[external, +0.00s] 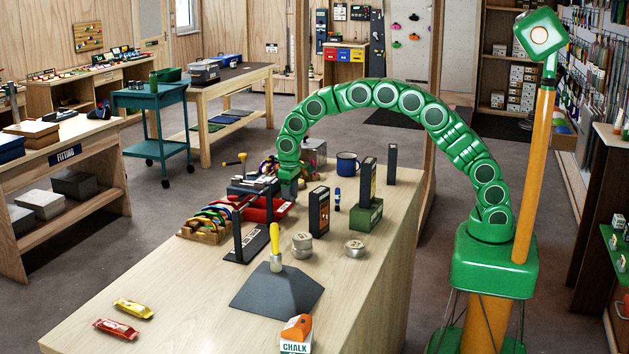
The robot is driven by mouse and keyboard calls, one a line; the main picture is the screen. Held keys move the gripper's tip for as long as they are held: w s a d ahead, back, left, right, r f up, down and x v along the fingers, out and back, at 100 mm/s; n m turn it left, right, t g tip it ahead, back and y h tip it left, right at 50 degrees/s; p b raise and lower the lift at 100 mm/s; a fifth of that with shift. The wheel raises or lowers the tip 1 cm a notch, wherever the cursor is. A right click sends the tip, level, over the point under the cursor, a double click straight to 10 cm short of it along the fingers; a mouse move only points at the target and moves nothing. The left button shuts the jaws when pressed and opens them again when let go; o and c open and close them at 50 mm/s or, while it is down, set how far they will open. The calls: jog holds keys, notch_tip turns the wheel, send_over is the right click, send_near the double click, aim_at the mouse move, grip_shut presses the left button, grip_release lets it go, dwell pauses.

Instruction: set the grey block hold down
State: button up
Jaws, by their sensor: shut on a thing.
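My gripper (288,188) is at the end of the green arm, pointing down over the far part of the wooden workbench (200,270). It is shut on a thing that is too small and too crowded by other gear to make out. I take it to be the grey block hold, but cannot see its shape clearly. A grey box-like thing (315,151) shows just right of and behind the gripper; I cannot tell whether it is separate gear. How high the gripper is above the bench is unclear.
Close by are a dark stand (238,240), a red case (265,208), a rack of coloured gear (207,223), a blue mug (347,164), dark upright boxes (319,211) and a green box (366,214). The bench's near left is mostly bare.

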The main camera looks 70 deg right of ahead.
jog(key=shift+f, duration=0.15)
jog(key=o, duration=1.1)
jog(key=shift+c, duration=0.2)
notch_tip(320, 180, up, 11)
jog(key=s+d+r, duration=0.2)
jog(key=s+r, duration=0.1)
jog(key=s, duration=0.3)
jog(key=s+d+r, duration=0.3)
jog(key=s, duration=0.3)
jog(key=s+d+f, duration=0.1)
jog(key=s+d, duration=0.1)
jog(key=s, duration=1.1)
jog(key=s+d+f+g, duration=0.1)
jog(key=s+d, duration=0.2)
jog(key=s, duration=1.1)
jog(key=s+d+f, duration=0.1)
jog(key=s+d, duration=0.1)
jog(key=s, duration=1.1)
jog(key=shift+s+d+f+g, duration=0.15)
jog(key=shift+s+d+g, duration=0.15)
jog(key=shift+s+g, duration=0.1)
